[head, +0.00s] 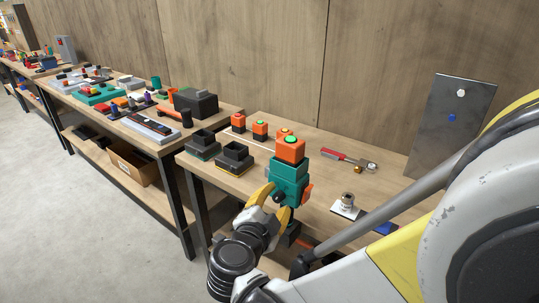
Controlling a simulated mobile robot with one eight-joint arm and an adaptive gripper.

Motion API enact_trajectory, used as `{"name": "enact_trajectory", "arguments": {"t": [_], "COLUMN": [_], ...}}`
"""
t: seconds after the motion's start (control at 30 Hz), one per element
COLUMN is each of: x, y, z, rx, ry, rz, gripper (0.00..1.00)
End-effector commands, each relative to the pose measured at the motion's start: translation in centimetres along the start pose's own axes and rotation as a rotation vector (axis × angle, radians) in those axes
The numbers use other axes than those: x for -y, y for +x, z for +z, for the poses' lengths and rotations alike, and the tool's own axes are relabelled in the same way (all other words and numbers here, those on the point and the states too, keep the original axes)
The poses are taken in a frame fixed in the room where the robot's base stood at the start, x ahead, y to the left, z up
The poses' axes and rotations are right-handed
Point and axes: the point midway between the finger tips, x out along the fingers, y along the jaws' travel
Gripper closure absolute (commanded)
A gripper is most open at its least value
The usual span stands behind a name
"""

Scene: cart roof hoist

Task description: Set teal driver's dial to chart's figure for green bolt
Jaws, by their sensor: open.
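The teal driver (285,182) stands upright at the near edge of the workbench, with an orange block with a green top (290,150) on it. A small orange part (307,193) shows on its right side, and a round dark part shows low on its left front. I cannot tell which part is the dial, and no setting is readable. My gripper (273,205) is open, with yellow fingers close to the driver's lower left; contact cannot be told. No chart or green bolt can be made out. A grey upright plate (450,122) carries a white and a blue bolt head.
Orange blocks (260,128) and two black holders (235,156) stand at the bench's left. A red-handled tool (347,160) lies behind the driver, and a metal fitting (347,200) stands to its right. A second bench (75,90) with many tools extends left. The floor at left is clear.

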Motion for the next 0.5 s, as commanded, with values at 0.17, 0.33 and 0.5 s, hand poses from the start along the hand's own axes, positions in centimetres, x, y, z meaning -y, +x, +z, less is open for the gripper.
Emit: {"name": "enact_trajectory", "arguments": {"t": [0.17,0.33,0.5], "x": [0.1,0.1,0.0], "y": [-2.8,-6.7,-9.9], "z": [0.1,0.1,0.1], "rx": [0.004,0.005,0.003], "ry": [-0.001,-0.001,-0.001], "rz": [-0.003,-0.004,-0.003], "gripper": [0.55,0.55,0.55]}}
